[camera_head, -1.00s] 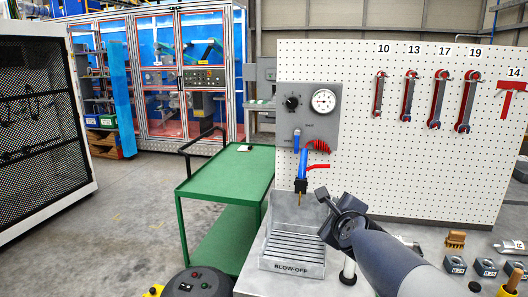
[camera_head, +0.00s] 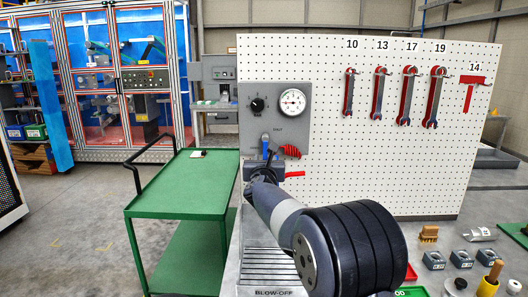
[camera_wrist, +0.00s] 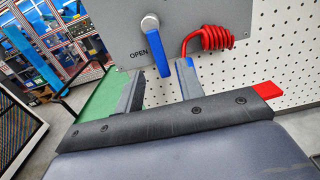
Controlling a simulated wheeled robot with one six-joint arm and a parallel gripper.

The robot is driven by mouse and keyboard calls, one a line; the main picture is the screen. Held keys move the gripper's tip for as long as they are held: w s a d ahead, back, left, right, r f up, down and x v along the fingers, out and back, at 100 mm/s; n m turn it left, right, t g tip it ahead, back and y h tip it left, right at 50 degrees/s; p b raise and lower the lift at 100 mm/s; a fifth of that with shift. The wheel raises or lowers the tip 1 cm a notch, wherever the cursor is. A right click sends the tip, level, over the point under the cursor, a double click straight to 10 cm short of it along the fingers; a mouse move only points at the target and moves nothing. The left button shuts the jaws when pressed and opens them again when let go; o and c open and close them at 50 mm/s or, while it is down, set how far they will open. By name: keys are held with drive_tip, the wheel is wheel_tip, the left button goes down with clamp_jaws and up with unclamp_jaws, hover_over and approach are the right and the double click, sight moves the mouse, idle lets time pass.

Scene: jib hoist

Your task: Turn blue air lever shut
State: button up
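The blue air lever (camera_head: 265,147) hangs down from its round pivot on the grey panel (camera_head: 307,112), below the dial and gauge. In the wrist view the lever (camera_wrist: 157,52) points down and slightly right, beside the word OPEN. My gripper (camera_wrist: 159,70) is open just in front of the panel. Its two fingers stand apart, one to each side of the lever's lower end, with gaps on both sides; I cannot tell how deep the lever sits between them. In the head view my gripper (camera_head: 262,172) is just below the lever and partly hidden by my arm.
A coiled red hose (camera_wrist: 209,38) is right of the lever, near the right finger. A red piece (camera_head: 295,174) sticks out beside my gripper. A green cart (camera_head: 183,185) stands left, the blow-off tray (camera_head: 264,268) below. Wrenches (camera_head: 377,95) hang on the white pegboard at right.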

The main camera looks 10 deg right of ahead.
sight(265, 153)
drive_tip(key=shift+w+d+p, duration=0.25)
drive_tip(key=shift+w+p, duration=0.15)
drive_tip(key=shift+w, duration=0.8)
drive_tip(key=shift+w+d+p, duration=0.25)
drive_tip(key=shift+w+p, duration=0.15)
drive_tip(key=shift+w, duration=0.75)
clamp_jaws()
